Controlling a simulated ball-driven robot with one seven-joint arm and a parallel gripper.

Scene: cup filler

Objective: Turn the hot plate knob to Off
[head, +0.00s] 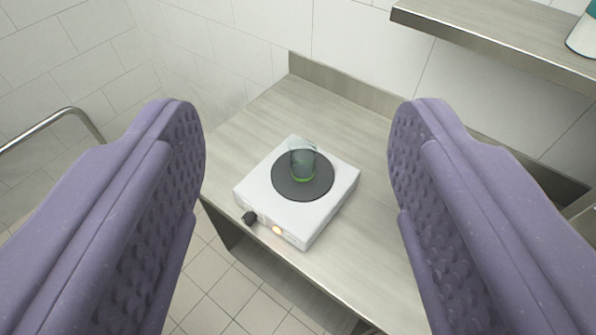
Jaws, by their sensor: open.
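A white hot plate (328,208) with a dark round heating disc sits on the counter, near its front left edge. Its black knob (250,218) is on the front face, at the left. A lit orange lamp (277,230) is to the right of the knob. The knob's markings are too small to read. A clear glass beaker (303,160) with a little green liquid stands upright on the disc. My gripper (298,120) is open and empty. Its two purple padded fingers are at the left and right of the picture, apart from the hot plate and the knob.
The grey counter (285,110) has free room behind and right of the hot plate. A raised edge runs along the wall. A shelf (500,45) with a white and teal container (585,35) is at the upper right. A metal rail (60,115) is at the left.

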